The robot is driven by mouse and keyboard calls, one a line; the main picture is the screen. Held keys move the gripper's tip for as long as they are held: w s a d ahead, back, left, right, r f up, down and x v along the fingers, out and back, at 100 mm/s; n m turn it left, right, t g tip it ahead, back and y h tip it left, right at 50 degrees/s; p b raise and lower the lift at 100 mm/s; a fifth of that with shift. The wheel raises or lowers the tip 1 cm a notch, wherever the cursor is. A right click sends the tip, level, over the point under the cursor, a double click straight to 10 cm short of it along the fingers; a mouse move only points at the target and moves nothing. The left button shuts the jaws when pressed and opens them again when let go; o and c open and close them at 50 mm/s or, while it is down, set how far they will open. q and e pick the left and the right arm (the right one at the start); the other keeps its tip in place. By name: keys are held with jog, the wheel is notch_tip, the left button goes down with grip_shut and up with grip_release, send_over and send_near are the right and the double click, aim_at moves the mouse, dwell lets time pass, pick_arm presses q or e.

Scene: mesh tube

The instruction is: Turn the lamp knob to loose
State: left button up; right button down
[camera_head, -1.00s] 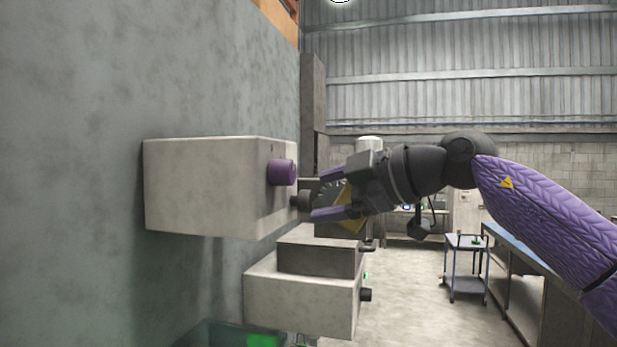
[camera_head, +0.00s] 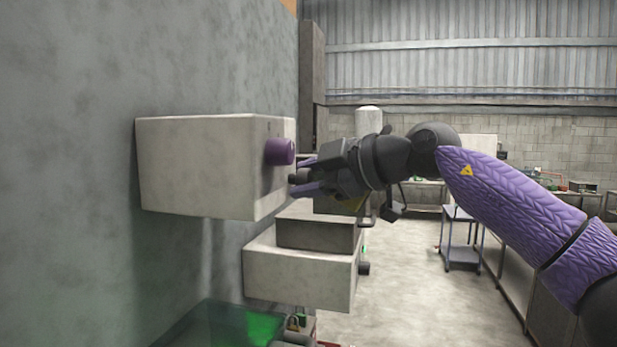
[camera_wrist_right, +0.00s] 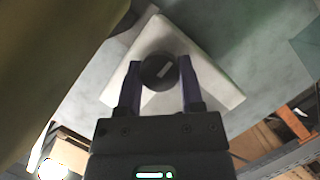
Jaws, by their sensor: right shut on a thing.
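In the right wrist view the black knob (camera_wrist_right: 158,72) shows face-on with a pale mark line tilted up to the right, between the purple fingers. No label tells which knob is the lamp knob. My left gripper is not in view.
A lower wall box (camera_head: 295,275) with a small dark knob (camera_head: 364,268) juts out below. A green-lit panel (camera_head: 262,328) is at the bottom. A trolley (camera_head: 463,235) and benches stand to the right. The floor between is clear.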

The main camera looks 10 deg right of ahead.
jog(key=shift+f+n+t+b, duration=0.3)
jog(key=shift+n+t+b, duration=0.8)
jog(key=shift+b, duration=1.45)
jog(key=shift+r+n+t+y+b, duration=0.1)
jog(key=shift+n+t+y+b, duration=0.2)
jog(key=shift+n+b, duration=1.35)
jog(key=shift+c, duration=1.1)
grip_release()
jog(key=shift+s, duration=0.15)
jog(key=b+v, duration=0.5)
jog(key=v, duration=0.5)
